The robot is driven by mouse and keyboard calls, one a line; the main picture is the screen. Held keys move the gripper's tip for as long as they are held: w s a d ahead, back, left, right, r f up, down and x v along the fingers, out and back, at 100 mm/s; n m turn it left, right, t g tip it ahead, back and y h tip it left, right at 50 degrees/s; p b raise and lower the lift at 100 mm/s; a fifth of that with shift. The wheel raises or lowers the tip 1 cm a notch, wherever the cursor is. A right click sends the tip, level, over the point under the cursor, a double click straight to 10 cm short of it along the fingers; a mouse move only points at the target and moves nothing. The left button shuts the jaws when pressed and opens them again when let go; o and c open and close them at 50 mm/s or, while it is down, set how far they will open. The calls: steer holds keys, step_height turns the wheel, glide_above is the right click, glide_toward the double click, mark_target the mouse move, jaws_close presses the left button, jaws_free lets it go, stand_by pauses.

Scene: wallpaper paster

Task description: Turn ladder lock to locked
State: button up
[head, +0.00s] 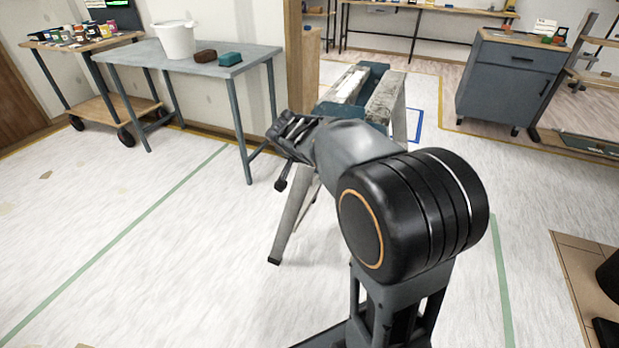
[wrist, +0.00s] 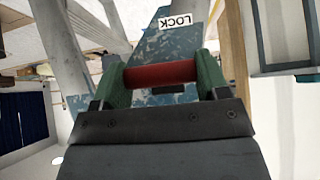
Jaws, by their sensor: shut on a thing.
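The ladder (head: 388,100) stands on the floor ahead, partly hidden behind my arm in the head view. It has worn whitish rails and a chipped blue top. In the wrist view a blue plate (wrist: 183,48) carries a LOCK label (wrist: 175,21), seen upside down. A red bar (wrist: 160,73), the ladder lock's handle, lies crosswise in front of the plate. My gripper (head: 285,133) is at the ladder's left side, shut on this red bar, with a green finger at each end of it. I cannot tell the lock's setting.
A grey table (head: 215,62) with a white bucket (head: 175,40), a brown block (head: 205,56) and a teal block (head: 230,59) stands left of the ladder. A cart (head: 95,42) with jars is farther left. A grey cabinet (head: 508,82) stands back right. The left floor is clear.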

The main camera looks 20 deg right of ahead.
step_height(320, 180, down, 2)
steer(key=t+h+b, duration=0.1)
steer(key=h+b, duration=0.1)
steer(key=b, duration=0.4)
steer(key=shift+f+t, duration=0.15)
steer(key=shift+t, duration=0.25)
steer(key=shift+w+d+f+t+h+b, duration=0.1)
steer(key=shift+d+f+t+h+b, duration=0.1)
steer(key=shift+t+h+b, duration=0.3)
steer(key=shift+w+d+f+t+h+b, duration=0.15)
steer(key=shift+t+h+b, duration=0.2)
steer(key=shift+t+h, duration=0.25)
steer(key=shift+a, duration=0.1)
steer(key=o, duration=0.9)
steer(key=shift+o, duration=0.2)
steer(key=shift+s, duration=0.1)
steer(key=p+v, duration=0.3)
steer(key=v, duration=1)
steer(key=shift+s+a, duration=0.2)
steer(key=shift+a, duration=0.15)
